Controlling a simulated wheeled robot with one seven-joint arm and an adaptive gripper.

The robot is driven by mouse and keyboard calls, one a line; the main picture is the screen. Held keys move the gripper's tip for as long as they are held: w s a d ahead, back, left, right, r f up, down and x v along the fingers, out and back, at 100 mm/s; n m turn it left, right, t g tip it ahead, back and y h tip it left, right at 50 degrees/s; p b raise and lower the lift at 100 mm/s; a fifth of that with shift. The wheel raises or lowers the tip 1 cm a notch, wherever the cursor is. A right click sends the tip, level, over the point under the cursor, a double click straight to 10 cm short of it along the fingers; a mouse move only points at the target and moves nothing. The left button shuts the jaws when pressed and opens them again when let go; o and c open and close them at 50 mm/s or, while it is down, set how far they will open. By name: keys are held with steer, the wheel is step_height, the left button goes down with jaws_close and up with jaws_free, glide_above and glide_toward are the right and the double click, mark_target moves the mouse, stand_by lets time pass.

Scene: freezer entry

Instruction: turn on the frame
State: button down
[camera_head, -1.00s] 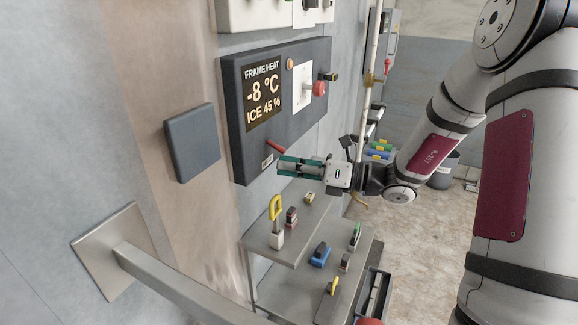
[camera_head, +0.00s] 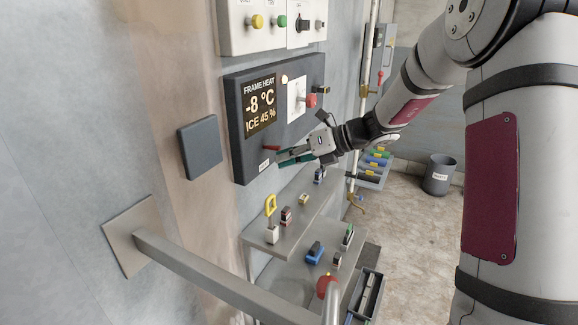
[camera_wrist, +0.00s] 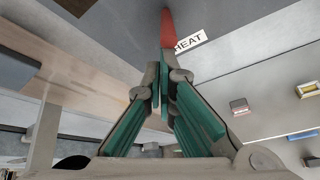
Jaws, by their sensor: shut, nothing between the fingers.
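The dark frame heat panel (camera_head: 290,125) hangs on the wall; its display (camera_head: 260,106) reads FRAME HEAT, -8 °C, ICE 45 %. A small round lamp (camera_head: 284,79) above the display looks bright and pale. A short red lever (camera_head: 271,148) sticks out at the panel's lower edge, above the HEAT label (camera_head: 264,166). My gripper (camera_head: 279,158), with green fingers, is shut and empty just below the lever. In the wrist view the red lever (camera_wrist: 167,28) stands right past my closed fingertips (camera_wrist: 165,62); whether they touch cannot be told.
A white plate with a red knob (camera_head: 310,100) is on the panel's right. Above is a box with yellow and green buttons (camera_head: 257,22). A metal shelf (camera_head: 283,236) with several small items stands below. A metal handle bar (camera_head: 210,276) crosses the foreground.

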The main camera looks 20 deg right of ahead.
steer(key=shift+r+h, duration=0.2)
steer(key=shift+h, duration=0.2)
steer(key=shift+r+p, duration=0.35)
steer(key=shift+r, duration=0.6)
